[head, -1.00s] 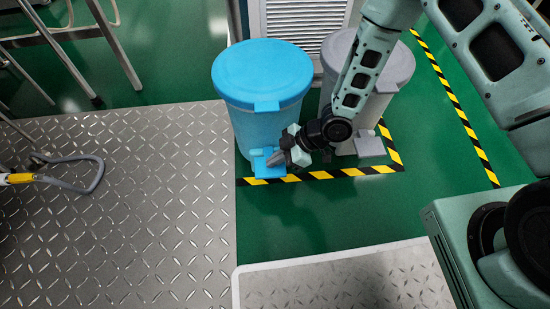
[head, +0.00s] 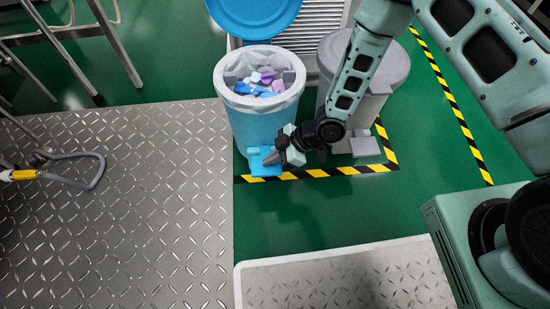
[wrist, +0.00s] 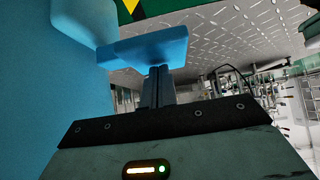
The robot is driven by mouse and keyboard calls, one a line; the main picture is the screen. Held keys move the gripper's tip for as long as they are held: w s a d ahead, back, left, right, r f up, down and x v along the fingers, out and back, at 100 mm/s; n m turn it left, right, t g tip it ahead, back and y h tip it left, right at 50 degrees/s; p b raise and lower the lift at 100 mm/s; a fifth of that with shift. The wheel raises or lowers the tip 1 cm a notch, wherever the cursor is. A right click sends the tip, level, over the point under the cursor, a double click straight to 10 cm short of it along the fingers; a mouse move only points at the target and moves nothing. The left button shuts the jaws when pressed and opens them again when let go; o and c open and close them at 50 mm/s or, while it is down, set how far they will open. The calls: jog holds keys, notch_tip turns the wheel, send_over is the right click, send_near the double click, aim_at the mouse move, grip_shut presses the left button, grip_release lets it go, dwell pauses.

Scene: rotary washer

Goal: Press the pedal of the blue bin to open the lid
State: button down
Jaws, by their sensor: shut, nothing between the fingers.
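The blue bin (head: 262,120) stands upright on the green floor with its lid (head: 255,14) swung up and back. Inside its pale liner (head: 234,97) lie several blue, purple and white pieces. The blue pedal (head: 262,168) sticks out at the bin's front base. My gripper (head: 272,158) is shut and empty, with its fingertips at the pedal from the right. In the wrist view the shut fingers (wrist: 158,87) meet the pedal (wrist: 150,47), and the blue bin body (wrist: 35,80) fills the left side. The exact contact point is partly hidden.
A grey bin (head: 385,75) with its lid shut stands just right, close to my arm. A metal floor plate (head: 120,210) lies left, with a grey hose loop (head: 75,180) on it. Yellow-black tape (head: 340,171) borders the bins. Green floor in front is clear.

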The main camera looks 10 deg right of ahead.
jog(key=p+v, duration=0.4)
jog(key=v, duration=0.6)
jog(key=shift+r+p, duration=0.3)
jog(key=shift+r, duration=0.05)
jog(key=shift+w+r, duration=0.1)
notch_tip(320, 180, up, 19)
jog(key=w+m+t+h+p, duration=0.1)
jog(key=m+t+h+p, duration=0.1)
jog(key=m+h, duration=0.3)
jog(key=s+d+r+m+g+h+p, duration=0.25)
jog(key=s+r+m, duration=0.25)
jog(key=s+r, duration=1.4)
notch_tip(320, 180, up, 37)
jog(key=p, duration=3.7)
jog(key=shift+s+d+h+p, duration=0.3)
jog(key=shift+d+h+p, duration=0.05)
jog(key=shift+h+p, duration=0.1)
